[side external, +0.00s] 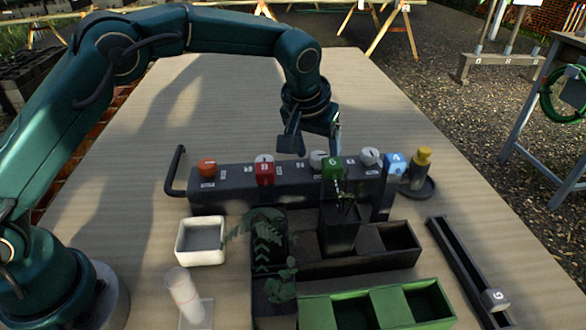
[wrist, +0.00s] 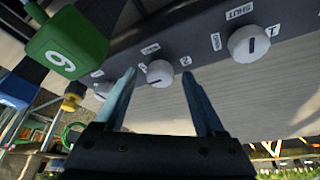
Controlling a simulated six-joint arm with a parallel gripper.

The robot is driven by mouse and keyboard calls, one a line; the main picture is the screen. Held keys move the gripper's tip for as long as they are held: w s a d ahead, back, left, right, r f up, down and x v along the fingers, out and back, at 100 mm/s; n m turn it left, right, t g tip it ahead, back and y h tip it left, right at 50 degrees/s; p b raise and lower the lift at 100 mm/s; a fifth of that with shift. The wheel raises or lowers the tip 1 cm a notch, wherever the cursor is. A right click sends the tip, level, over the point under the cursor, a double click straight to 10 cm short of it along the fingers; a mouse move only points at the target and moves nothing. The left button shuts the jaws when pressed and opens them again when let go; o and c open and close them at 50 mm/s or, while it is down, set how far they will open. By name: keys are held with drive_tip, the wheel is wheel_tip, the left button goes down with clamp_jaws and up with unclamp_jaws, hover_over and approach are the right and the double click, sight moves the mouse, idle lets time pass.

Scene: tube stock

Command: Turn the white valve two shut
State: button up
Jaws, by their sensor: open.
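A dark valve block (side external: 225,192) lies across the table with one orange and several white knobs along its top. My gripper (side external: 312,143) is over it, open and pointing down. In the wrist view my gripper (wrist: 160,82) has its fingers apart, with a white knob (wrist: 160,73) between them, seemingly not touching. That knob shows in the side view (side external: 318,158) below my fingers. Another white knob (wrist: 249,43) stands right in the wrist view, near a label reading SHUT.
A blue block (side external: 396,164) and yellow-topped item (side external: 421,157) stand right. A white tray (side external: 201,258) and green bin (side external: 390,322) lie in front. The table behind is clear.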

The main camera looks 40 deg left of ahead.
clamp_jaws()
drive_tip(key=m, duration=0.2)
drive_tip(key=m+h, duration=0.1)
drive_tip(key=shift+a+m, duration=0.2)
drive_tip(key=shift+m, duration=0.2)
drive_tip(key=m+h, duration=0.1)
drive_tip(key=m, duration=0.1)
drive_tip(key=m+h, duration=0.1)
drive_tip(key=m, duration=0.1)
drive_tip(key=shift+w+a+m+g, duration=0.1)
drive_tip(key=shift+a+m+g, duration=0.05)
drive_tip(key=shift+m+g, duration=0.2)
drive_tip(key=m, duration=0.2)
drive_tip(key=m+g+h, duration=0.1)
drive_tip(key=m, duration=0.1)
drive_tip(key=shift+w+a+m+h, duration=0.1)
drive_tip(key=shift+m+h, duration=0.15)
drive_tip(key=shift+h, duration=0.05)
drive_tip(key=shift+w+m+g, duration=0.1)
drive_tip(key=shift+m+g, duration=0.55)
drive_tip(key=shift+m, duration=1.15)
